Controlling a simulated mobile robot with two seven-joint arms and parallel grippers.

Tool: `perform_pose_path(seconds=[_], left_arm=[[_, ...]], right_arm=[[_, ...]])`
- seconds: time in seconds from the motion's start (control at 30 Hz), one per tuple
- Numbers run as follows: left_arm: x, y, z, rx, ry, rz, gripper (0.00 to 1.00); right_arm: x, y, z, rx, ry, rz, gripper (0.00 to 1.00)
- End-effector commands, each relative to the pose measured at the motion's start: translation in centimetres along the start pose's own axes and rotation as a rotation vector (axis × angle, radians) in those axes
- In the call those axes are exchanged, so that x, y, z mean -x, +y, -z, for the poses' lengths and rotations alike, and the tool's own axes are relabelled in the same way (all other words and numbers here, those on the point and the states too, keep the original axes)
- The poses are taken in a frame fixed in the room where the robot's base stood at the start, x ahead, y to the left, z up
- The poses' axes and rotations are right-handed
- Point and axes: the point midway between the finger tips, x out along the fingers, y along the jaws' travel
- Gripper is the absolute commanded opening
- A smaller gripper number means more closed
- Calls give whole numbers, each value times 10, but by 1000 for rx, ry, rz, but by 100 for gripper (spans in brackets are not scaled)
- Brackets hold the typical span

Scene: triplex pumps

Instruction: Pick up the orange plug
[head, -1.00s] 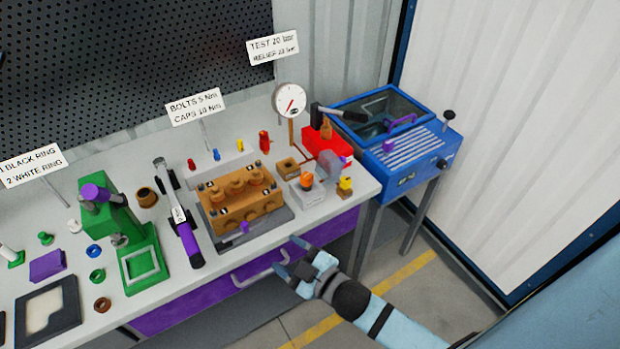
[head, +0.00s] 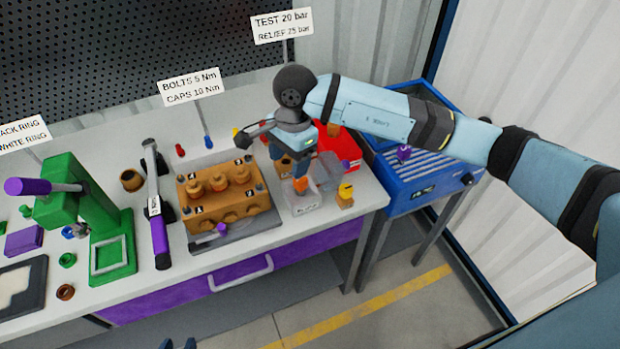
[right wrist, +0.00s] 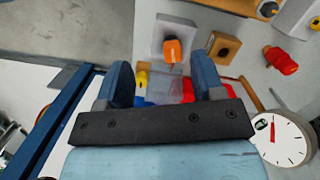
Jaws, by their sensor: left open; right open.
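The orange plug (head: 301,185) stands in a small pale grey block (head: 304,206) near the right end of the bench. My right gripper (head: 291,168) reaches in from the right and points down just above the plug, partly covering it. In the right wrist view the plug (right wrist: 172,50) shows a little beyond the two open fingertips (right wrist: 163,63), roughly between them. Nothing is held. Only the tips of my left gripper (head: 180,343) show at the bottom edge in the head view, low in front of the bench.
A wooden block (right wrist: 223,47) stands beside the plug's block. A yellow part (head: 345,194), a red bin (head: 338,142) and a pressure gauge (right wrist: 283,138) are close by. The brown pump block (head: 225,192) sits to the left. A blue tank (head: 425,190) stands right of the bench.

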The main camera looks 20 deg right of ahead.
Motion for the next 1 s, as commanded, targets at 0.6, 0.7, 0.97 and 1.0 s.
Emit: perform_pose_path(seconds=[0.6,0.7,0.97,1.0], left_arm=[[6,0,8,-4,-1,-1,43],[6,0,9,-4,-1,-1,43],[13,0,18,-3,-3,-1,43],[14,0,20,-3,-3,-1,43]], right_arm=[[-59,-6,42,20,159,-3,62],[-66,-7,44,22,160,0,62],[-93,-10,50,19,157,-4,62],[-99,-11,52,19,158,-4,62]])
